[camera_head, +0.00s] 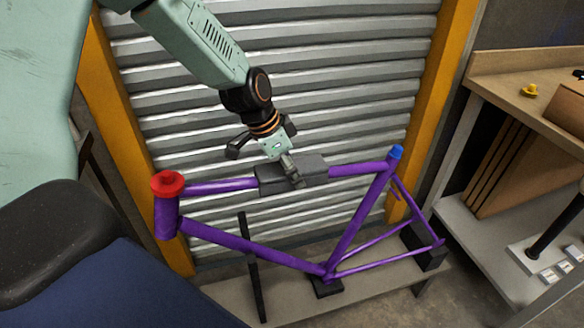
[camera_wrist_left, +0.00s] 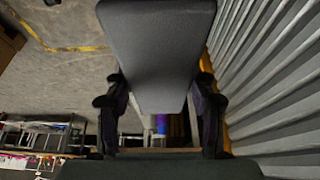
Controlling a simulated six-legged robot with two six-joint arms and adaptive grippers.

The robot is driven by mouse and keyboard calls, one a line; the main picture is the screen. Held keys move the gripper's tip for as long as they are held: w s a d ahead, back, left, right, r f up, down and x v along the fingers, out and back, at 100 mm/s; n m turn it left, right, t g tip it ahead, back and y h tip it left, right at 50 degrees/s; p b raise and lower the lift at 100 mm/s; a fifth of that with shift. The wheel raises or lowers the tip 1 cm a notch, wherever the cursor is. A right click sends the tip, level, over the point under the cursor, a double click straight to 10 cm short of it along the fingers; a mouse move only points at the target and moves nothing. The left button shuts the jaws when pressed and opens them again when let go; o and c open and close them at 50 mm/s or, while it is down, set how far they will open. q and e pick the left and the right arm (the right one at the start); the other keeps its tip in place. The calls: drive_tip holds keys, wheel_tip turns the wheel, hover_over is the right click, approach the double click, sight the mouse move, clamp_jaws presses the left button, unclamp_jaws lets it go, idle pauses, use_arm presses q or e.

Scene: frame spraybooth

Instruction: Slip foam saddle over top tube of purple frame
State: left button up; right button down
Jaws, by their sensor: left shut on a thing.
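The purple frame (camera_head: 250,244) stands upright on a low bench, with a red cap on its head tube at the left and a blue cap at the top of its seat tube. The dark grey foam saddle (camera_head: 310,170) is at the middle of the top tube (camera_head: 222,186), lined up along it. I cannot tell whether it is fully seated. My left gripper (camera_head: 293,178) is shut on the saddle from above. In the left wrist view the saddle (camera_wrist_left: 158,50) fills the space between the fingers (camera_wrist_left: 160,105). My right gripper is not in view.
A ribbed metal shutter (camera_head: 290,90) stands close behind the frame, between yellow posts. The low bench (camera_head: 385,290) carries black supports under the frame. A wooden workbench (camera_head: 520,85) with a small yellow item stands at the right.

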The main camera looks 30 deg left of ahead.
use_arm(q)
drive_tip(key=shift+d, duration=0.1)
drive_tip(key=o, duration=0.7)
drive_tip(key=shift+f, duration=0.1)
drive_tip(key=shift+c, duration=0.2)
drive_tip(key=o, duration=0.3)
drive_tip(key=v, duration=1.2)
drive_tip(key=shift+w, duration=0.1)
